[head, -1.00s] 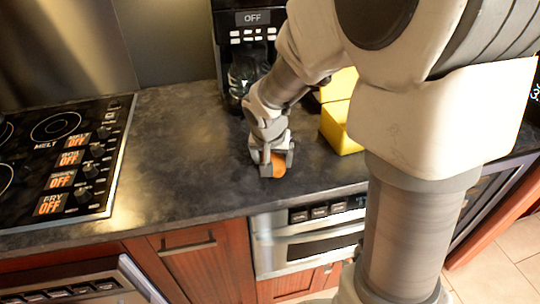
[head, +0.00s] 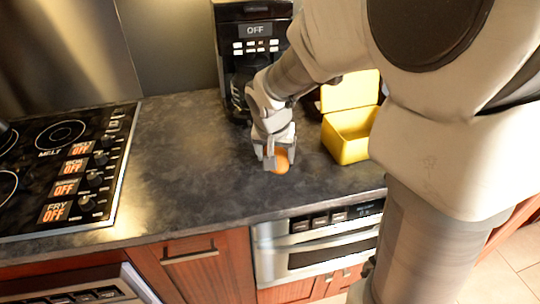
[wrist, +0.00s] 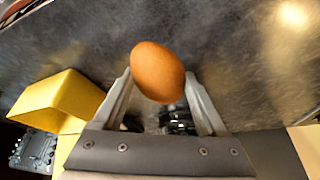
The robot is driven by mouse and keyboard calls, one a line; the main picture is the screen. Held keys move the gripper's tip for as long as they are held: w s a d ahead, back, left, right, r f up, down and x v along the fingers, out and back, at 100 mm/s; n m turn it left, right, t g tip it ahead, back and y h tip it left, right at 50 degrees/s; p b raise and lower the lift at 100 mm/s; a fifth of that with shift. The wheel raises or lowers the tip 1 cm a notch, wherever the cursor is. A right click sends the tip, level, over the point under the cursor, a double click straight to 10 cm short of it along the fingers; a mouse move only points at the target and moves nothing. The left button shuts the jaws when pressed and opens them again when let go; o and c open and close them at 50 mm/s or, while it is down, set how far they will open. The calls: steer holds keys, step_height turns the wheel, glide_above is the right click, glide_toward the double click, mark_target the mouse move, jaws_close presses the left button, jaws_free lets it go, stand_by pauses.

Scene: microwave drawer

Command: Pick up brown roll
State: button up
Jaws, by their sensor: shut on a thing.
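The brown roll (head: 281,161) is a small, smooth, orange-brown oval. In the head view it shows at the fingertips of my gripper (head: 274,158), over the dark counter near its front edge. In the wrist view the roll (wrist: 157,72) sits between the two fingertips of my gripper (wrist: 163,92), one finger on each side. My gripper is shut on it. Whether the roll is clear of the counter is hard to tell.
A yellow open box (head: 348,133) stands to the right of my gripper. A black coffee machine (head: 254,45) is behind. A stove top (head: 65,165) lies at the left. The dark counter (head: 180,150) between stove and gripper is clear. A microwave drawer (head: 318,240) is below the front edge.

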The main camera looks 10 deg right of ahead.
steer(key=s+d+r+p, duration=0.1)
steer(key=s+d+r, duration=0.1)
steer(key=d+r, duration=0.4)
steer(key=d, duration=0.5)
steer(key=shift+s+r+p, duration=0.2)
steer(key=shift+s+p, duration=0.15)
steer(key=shift+s, duration=0.15)
